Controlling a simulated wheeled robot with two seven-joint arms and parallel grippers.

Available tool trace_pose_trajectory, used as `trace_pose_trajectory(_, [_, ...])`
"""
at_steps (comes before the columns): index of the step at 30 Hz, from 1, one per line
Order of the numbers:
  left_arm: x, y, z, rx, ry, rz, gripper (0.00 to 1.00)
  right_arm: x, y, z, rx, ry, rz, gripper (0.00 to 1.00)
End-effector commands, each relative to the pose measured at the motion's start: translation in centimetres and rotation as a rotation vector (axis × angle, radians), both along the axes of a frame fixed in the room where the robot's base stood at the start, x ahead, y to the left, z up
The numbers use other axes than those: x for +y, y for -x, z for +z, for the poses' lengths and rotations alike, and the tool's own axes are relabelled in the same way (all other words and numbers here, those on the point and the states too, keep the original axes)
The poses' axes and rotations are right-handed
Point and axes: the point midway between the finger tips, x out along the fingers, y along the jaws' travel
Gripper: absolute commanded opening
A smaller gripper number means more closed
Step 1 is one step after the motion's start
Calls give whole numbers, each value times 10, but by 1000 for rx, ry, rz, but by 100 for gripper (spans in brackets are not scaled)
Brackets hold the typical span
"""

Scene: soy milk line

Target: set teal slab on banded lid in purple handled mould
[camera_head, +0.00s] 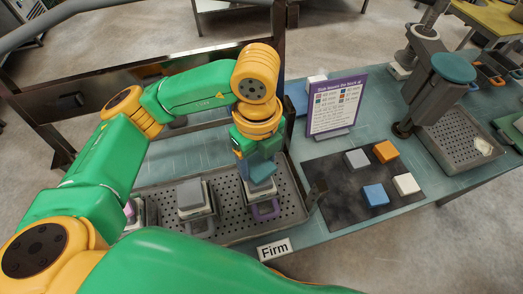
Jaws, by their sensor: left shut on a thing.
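My left gripper (257,160) points down over the right part of a perforated metal tray (230,228). It is shut on the teal slab (262,172), which looks tilted. Under it stands the mould with the purple handle (266,210), its handle facing the front. The gripper and slab hide most of this mould's top, so I cannot make out the banded lid or whether the slab touches it. My right gripper is not in view.
A second mould with a grey slab on top (190,193) stands to the left. A dark mat (342,196) holds grey, orange, blue and white slabs. A purple sign (337,102) stands behind the mat. A press with a teal disc (453,67) is at right.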

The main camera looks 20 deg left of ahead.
Motion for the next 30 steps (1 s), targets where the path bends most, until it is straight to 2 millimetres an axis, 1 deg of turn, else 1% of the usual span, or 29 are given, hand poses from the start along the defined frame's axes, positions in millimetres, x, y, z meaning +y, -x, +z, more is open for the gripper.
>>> trace_pose_trajectory(1, [0,2,-7,9,-3,-1,16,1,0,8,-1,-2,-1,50])
trace_pose_trajectory(3, [0,2,-18,6,-2,-3,16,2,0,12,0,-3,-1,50])
trace_pose_trajectory(5, [0,2,-24,4,-1,-3,16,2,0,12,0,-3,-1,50])
trace_pose_trajectory(11, [-1,1,-26,1,0,-3,16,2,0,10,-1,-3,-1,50])
trace_pose_trajectory(15, [-1,1,-30,1,0,-3,16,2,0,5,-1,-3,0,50])
trace_pose_trajectory(16, [-1,1,-29,1,0,-3,74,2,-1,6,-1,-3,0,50])
trace_pose_trajectory(17, [-1,1,-29,1,0,-3,82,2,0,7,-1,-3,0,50])
trace_pose_trajectory(18, [-1,1,-28,1,0,-3,93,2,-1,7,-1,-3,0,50])
trace_pose_trajectory(19, [-1,1,-28,1,0,-3,99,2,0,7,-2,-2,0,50])
trace_pose_trajectory(26, [-1,1,-28,1,1,-3,99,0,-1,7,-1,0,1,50])
trace_pose_trajectory(29, [-1,1,-23,1,1,-3,99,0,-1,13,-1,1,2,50])
trace_pose_trajectory(30, [-1,1,-21,0,1,-3,99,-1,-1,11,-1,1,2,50])
